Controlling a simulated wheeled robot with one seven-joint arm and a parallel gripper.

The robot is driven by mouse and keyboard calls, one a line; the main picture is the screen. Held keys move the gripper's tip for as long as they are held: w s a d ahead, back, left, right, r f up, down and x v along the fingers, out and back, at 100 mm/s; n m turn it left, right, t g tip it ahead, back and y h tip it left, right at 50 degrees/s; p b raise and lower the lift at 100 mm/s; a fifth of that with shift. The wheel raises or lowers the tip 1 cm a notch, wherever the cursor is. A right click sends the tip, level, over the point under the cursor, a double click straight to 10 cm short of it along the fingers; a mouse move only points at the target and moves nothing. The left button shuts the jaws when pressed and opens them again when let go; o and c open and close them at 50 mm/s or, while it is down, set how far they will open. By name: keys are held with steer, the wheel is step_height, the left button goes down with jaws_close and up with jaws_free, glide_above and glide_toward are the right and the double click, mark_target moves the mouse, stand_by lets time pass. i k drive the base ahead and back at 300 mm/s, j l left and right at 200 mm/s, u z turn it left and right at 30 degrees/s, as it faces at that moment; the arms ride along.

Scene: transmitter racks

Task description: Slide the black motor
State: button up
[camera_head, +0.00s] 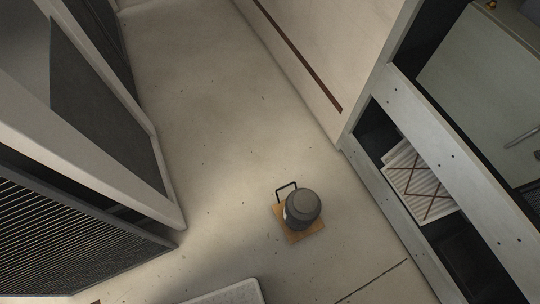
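The black motor (303,206) is a dark grey, rounded cylinder with a lighter face on its left side. It sits on a square wooden board (298,235) on the floor, right of the picture's middle and low in the head view. A thin black handle-like loop (286,186) stands at its upper left; I cannot tell whether it is fixed to the motor or to the board. My gripper does not show in this view.
The concrete floor (205,100) is clear around the board. Louvred grey cabinets (60,235) stand at left. A rack (440,160) with a white crossed panel (420,180) stands at right. A pale wall (320,45) is behind. A pale slab edge (230,294) shows at the bottom.

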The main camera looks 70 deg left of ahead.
mark_target(298, 215)
steer(key=k+j+u, duration=0.7)
steer(key=j, duration=0.1)
